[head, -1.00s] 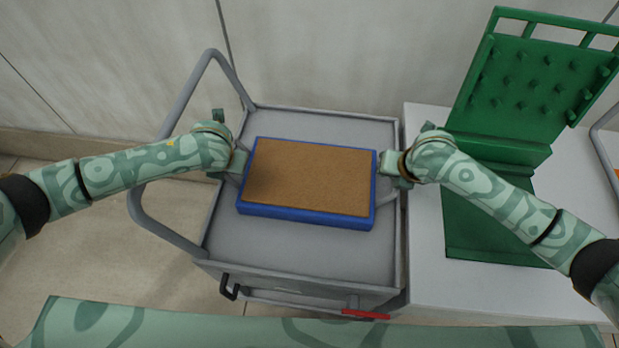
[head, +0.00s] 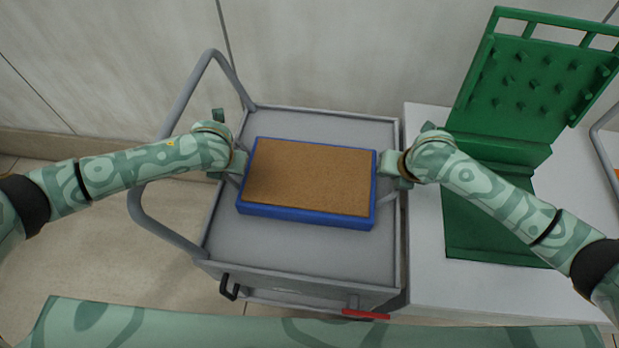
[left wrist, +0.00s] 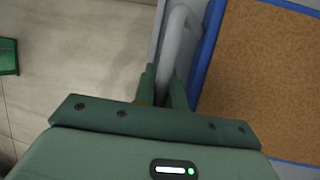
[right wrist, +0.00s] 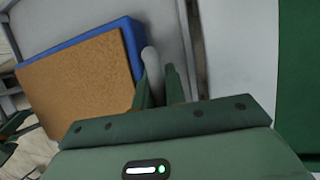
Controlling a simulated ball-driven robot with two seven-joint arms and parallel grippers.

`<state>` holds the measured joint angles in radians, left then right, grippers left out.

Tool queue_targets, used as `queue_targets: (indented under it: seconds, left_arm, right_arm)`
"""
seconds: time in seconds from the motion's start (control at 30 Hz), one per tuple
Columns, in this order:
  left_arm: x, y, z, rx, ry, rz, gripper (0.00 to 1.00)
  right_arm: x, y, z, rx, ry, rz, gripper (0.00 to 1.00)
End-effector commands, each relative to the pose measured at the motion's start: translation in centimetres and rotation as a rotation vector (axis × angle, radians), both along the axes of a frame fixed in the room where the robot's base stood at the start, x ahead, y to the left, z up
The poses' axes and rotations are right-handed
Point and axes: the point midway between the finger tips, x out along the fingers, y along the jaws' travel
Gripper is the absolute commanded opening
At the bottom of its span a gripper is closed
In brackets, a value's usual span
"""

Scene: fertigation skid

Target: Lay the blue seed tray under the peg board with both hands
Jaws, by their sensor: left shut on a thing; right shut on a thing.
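The blue seed tray (head: 300,216), filled with brown material, is level over the grey cart top; I cannot tell whether it touches it. My left gripper (head: 239,166) is shut on the grey handle at the tray's left side; this handle also shows between the fingers in the left wrist view (left wrist: 176,55). My right gripper (head: 386,166) is shut on the grey handle at the right side, also seen in the right wrist view (right wrist: 152,65). The green peg board (head: 535,75) stands tilted at the right, above a flat green base (head: 480,225) partly hidden by my right arm.
The grey cart (head: 300,256) has a tall tube handle (head: 185,95) at its left and a red part (head: 365,314) at its front edge. A white table (head: 425,240) adjoins it on the right and carries the green stand. A wall rises behind the cart.

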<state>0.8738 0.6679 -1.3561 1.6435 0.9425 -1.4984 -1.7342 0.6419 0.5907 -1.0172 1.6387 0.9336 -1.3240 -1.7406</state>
Motion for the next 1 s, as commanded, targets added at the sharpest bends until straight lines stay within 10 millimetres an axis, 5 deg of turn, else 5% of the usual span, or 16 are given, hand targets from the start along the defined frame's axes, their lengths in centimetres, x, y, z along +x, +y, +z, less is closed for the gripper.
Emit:
queue_targets:
  seconds: [0.47, 1.0]
  left_arm:
    - [0.2, 0.1, 0.6, 0.002, -0.006, 0.001, 0.00]
    - [0.3, 0.1, 6.4, 0.002, -0.030, 0.002, 0.00]
  right_arm:
    - [0.1, -0.1, 0.5, 0.000, -0.005, -0.001, 0.00]
    - [0.3, -0.1, 6.4, -0.001, -0.029, -0.002, 0.00]
